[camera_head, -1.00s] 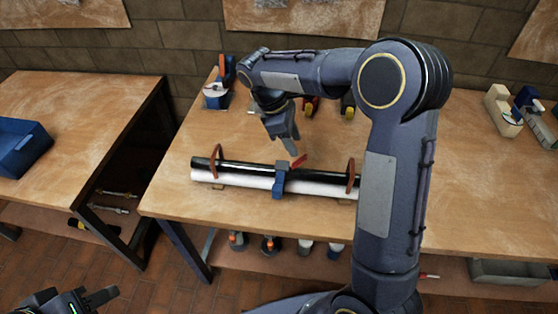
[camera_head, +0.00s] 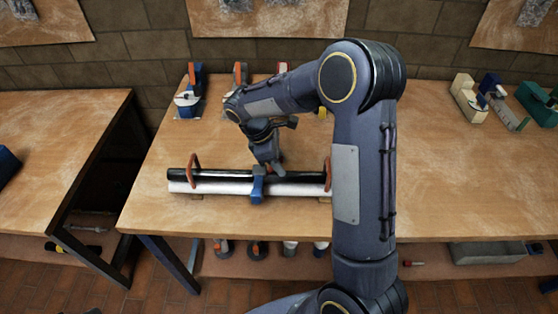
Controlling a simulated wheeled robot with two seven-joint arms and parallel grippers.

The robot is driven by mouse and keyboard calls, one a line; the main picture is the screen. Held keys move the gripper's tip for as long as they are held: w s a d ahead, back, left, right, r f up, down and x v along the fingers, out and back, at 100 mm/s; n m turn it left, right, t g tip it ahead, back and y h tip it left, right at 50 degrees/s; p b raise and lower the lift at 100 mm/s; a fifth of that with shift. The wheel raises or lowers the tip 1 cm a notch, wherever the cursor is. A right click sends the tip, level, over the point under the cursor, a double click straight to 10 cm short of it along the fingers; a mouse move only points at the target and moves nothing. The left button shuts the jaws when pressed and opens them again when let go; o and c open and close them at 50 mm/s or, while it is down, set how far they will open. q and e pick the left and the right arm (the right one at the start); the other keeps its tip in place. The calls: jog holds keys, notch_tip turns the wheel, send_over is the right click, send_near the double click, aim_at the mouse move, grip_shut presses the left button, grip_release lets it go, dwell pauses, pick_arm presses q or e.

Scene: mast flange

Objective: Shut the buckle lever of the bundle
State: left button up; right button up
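The bundle is a black tube (camera_head: 225,174) and a white tube (camera_head: 212,188) lying side by side on the workbench. Red-brown hoops (camera_head: 193,170) stand around it near both ends. A blue buckle (camera_head: 258,188) on a strap sits at the middle of the bundle. My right gripper (camera_head: 273,168) points down just behind and right of the buckle, at the tubes' far side. Its fingertips are small and dark, and I cannot tell their gap or whether they touch the lever. My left gripper is not in view.
The workbench (camera_head: 460,190) is clear to the right. Clamp-like tools (camera_head: 189,95) stand along its back edge. More tools (camera_head: 478,98) stand at the back right. A second table (camera_head: 50,150) is at the left, with a gap between.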

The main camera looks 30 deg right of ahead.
grip_shut()
jog(key=shift+f, duration=0.1)
jog(key=shift+s+d+f+t+y+b, duration=0.25)
jog(key=shift+t+y+b, duration=0.25)
jog(key=shift+y, duration=0.35)
jog(key=shift+s+d+f+t+y+b, duration=0.1)
jog(key=shift+d+f+t+y+b, duration=0.3)
jog(key=shift+y, duration=0.45)
jog(key=shift+f+t+y+b, duration=0.15)
jog(key=shift+t+y+b, duration=0.45)
jog(key=shift+y, duration=0.2)
jog(key=shift+o, duration=1.3)
grip_release()
